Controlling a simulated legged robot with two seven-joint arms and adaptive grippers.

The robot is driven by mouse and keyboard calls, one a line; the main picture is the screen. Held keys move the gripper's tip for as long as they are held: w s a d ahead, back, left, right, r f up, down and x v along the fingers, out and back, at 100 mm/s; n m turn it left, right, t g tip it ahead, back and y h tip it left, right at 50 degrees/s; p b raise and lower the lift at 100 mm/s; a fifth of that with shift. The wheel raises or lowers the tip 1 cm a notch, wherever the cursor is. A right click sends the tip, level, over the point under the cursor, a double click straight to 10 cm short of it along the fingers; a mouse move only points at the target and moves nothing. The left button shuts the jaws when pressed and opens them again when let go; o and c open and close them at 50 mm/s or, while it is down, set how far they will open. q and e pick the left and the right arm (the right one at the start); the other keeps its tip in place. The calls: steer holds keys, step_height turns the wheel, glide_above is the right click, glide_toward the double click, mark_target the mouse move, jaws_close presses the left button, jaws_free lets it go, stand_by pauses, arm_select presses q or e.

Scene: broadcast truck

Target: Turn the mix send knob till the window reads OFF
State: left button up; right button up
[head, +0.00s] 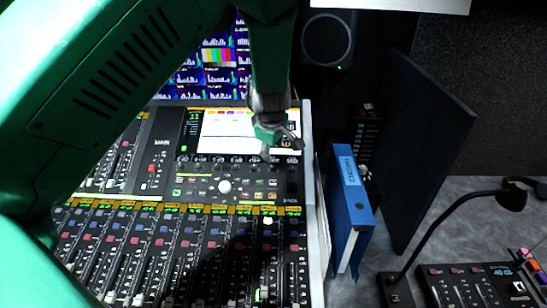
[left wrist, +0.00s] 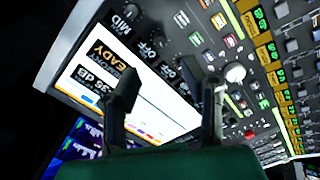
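The mixing console (head: 160,190) has a lit screen (head: 225,135), with a row of small dark knobs (head: 218,160) along its lower edge. I cannot tell which one is the mix send knob. My left gripper (head: 279,147) hangs over the screen's lower right part. In the left wrist view its two fingers (left wrist: 165,90) are apart with nothing between them. My right gripper is out of sight.
A white ball-shaped control (head: 225,186) sits below the knob row, with several fader strips (head: 160,265) nearer. A gooseneck lamp or microphone (head: 440,225) and a small button panel (head: 465,288) are farther right.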

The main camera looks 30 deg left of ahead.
mark_target(273, 167)
arm_select(q)
steer(key=shift+s+d+r, duration=0.15)
steer(key=shift+s+r, duration=0.05)
steer(key=shift+r, duration=0.3)
steer(key=w+a+f+m+p, duration=0.1)
steer(key=f+m, duration=0.2)
steer(key=m, duration=0.1)
steer(key=w+f+m+p, duration=0.1)
steer(key=f+m, duration=0.3)
steer(key=w+a+f+m+p, duration=0.1)
steer(key=w+f+m+p, duration=0.1)
steer(key=f+m, duration=0.1)
steer(key=shift+a+f+m, duration=0.3)
steer(key=shift+f+m, duration=0.1)
steer(key=shift+m, duration=0.3)
jaws_close()
